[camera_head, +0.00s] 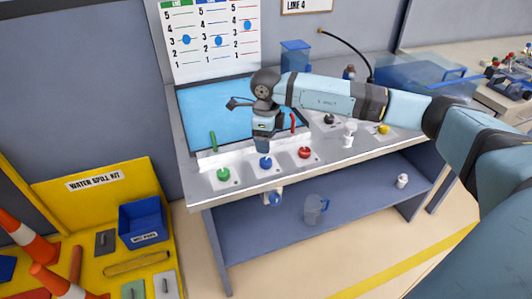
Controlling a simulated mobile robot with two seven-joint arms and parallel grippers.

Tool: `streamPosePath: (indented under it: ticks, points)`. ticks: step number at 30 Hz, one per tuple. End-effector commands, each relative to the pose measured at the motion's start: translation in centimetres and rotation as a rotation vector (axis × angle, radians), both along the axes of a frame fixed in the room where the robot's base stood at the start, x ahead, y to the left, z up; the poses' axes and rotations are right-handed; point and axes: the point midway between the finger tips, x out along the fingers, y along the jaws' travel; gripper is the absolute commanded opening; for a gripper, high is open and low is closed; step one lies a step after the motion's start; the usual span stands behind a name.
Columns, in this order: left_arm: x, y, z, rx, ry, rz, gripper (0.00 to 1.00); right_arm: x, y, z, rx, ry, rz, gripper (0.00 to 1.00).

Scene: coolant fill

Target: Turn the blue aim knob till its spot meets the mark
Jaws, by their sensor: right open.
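A blue knob (265,163) sits on the pale bench top, between a green knob (223,174) and a red knob (304,152). A second small blue round part (275,198), with a white mount, is on the bench's front edge below it. My right gripper (264,148) points down just above the blue knob on the top. It is open, with nothing seen between its fingers. My left gripper is out of view.
Green (213,141) and red (293,122) upright sticks stand behind the knobs, before a blue panel (205,108). A clear jug (315,210) stands on the lower shelf. A white fitting (349,134) and yellow knob (384,129) are farther right. A yellow spill-kit station (130,185) is at left.

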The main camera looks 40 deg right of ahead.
Motion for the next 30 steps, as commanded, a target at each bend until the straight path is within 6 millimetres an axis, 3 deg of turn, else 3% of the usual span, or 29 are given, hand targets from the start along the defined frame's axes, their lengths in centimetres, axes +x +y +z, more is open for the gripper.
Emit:
streamPosePath:
  ticks: [3, 10, 30]
  points:
    - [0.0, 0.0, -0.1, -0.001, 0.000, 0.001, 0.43, 0.0, 0.0, 2.6, -0.001, -0.002, 0.002, 0.65]
    - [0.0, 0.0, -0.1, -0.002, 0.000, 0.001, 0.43, 0.0, 0.0, 5.6, -0.001, -0.001, 0.001, 0.65]
    - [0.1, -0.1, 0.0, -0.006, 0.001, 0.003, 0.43, -0.1, 0.2, 6.1, 0.005, 0.002, 0.002, 0.65]
